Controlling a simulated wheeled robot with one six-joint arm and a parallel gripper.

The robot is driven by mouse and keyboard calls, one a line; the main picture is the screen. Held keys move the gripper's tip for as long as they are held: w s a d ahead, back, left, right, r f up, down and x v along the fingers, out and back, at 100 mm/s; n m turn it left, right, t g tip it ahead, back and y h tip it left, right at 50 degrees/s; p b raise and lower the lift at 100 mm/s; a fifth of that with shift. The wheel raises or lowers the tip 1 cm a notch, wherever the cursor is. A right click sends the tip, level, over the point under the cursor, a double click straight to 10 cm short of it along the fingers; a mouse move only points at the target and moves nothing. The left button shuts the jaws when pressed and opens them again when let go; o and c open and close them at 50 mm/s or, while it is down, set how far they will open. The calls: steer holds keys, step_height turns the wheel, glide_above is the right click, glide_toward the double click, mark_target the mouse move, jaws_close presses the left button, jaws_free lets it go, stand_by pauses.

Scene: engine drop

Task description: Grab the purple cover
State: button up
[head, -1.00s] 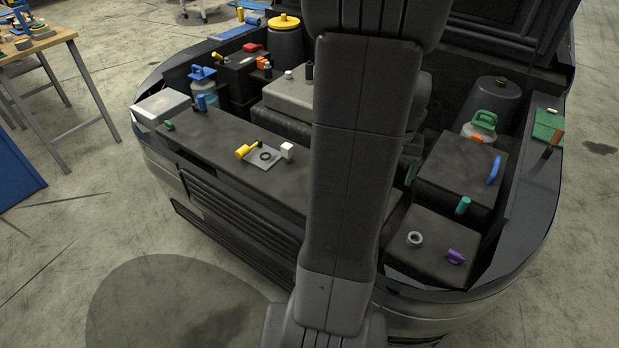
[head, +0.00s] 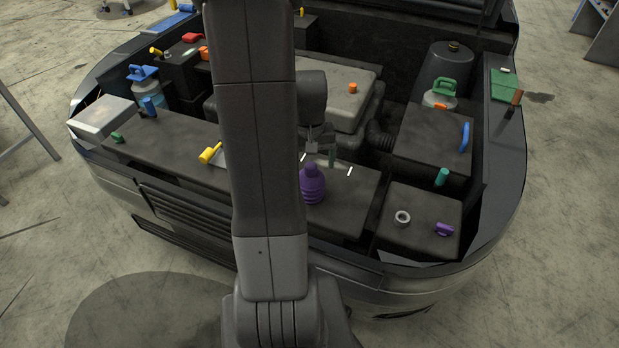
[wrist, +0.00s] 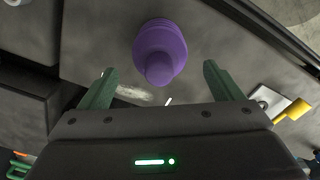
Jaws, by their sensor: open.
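A purple ribbed cover with a narrow knob on top (head: 313,186) stands upright on the dark front panel of the engine bay in the head view, partly behind my arm. In the wrist view the purple cover (wrist: 160,50) shows beyond and between my fingertips. My gripper (wrist: 158,74) is open and empty, with its two green fingers spread wider than the cover's knob. In the head view my gripper (head: 322,158) is just behind and above the cover, partly hidden by my arm. I see no contact with the cover.
A smaller purple piece (head: 444,230) and a grey ring (head: 402,217) lie on the dark box at the right. A yellow piece (head: 210,153) lies left of my arm. A grey engine block (head: 345,105) is behind. My arm hides part of the bay.

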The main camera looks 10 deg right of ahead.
mark_target(311, 176)
steer(key=shift+d+f+p, duration=0.1)
steer(key=shift+f+p, duration=0.2)
steer(key=shift+f, duration=2.7)
steer(key=c, duration=1.1)
